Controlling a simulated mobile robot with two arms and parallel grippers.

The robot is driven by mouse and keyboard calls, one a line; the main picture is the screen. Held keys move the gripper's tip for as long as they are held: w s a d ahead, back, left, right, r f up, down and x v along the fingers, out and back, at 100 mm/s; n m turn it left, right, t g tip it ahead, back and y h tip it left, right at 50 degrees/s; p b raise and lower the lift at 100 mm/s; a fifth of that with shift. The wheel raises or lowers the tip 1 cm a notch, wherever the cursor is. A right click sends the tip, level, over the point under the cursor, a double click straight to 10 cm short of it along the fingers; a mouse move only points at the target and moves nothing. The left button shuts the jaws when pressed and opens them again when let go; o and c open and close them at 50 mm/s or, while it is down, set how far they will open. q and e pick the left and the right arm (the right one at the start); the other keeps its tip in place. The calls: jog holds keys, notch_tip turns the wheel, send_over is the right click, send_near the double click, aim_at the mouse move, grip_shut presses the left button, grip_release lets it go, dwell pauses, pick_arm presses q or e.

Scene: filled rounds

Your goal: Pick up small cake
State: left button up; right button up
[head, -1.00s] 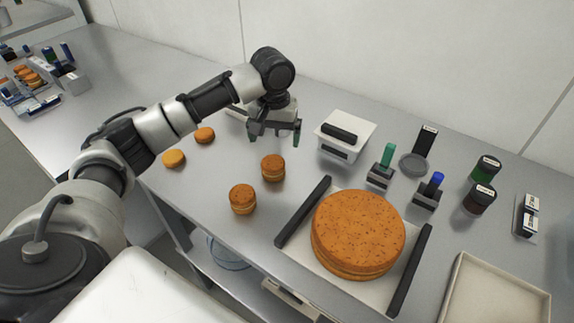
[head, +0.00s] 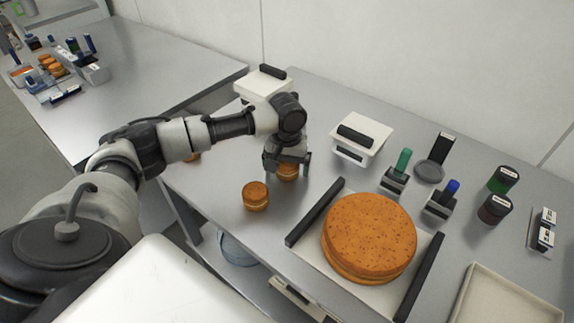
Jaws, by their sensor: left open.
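My left gripper (head: 287,170) points down with its fingers apart around or just above a small cake (head: 287,173) on the steel table. The gripper hides much of that cake, so I cannot tell whether the fingers touch it. A second small cake (head: 256,196), round, orange-brown and layered, stands nearer the front edge, left of the gripper and clear of it. Part of a small orange round (head: 193,157) shows behind my left arm. My right gripper is out of view.
A large speckled cake (head: 369,236) sits on a board between two black bars, right of the small cakes. Behind are a white box (head: 361,139), green-handled (head: 403,160) and blue-handled (head: 452,188) tools and dark jars (head: 503,180). A pale tray (head: 505,300) lies front right.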

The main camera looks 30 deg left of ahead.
pick_arm(q)
jog(key=shift+w+f, duration=0.1)
jog(key=shift+f, duration=0.15)
jog(key=c, duration=0.7)
jog(key=shift+c, duration=0.2)
jog(key=shift+r, duration=0.1)
jog(key=shift+r, duration=0.45)
jog(key=r, duration=0.1)
jog(key=d+r, duration=0.1)
jog(key=r, duration=0.1)
jog(key=shift+r+b, duration=0.3)
jog(key=shift+b, duration=0.1)
jog(key=s+d+r, duration=0.2)
jog(key=d+r, duration=0.4)
jog(key=d, duration=0.4)
jog(key=shift+s+d+r+b, duration=0.2)
jog(key=shift+s+d+b, duration=0.1)
jog(key=shift+b, duration=0.1)
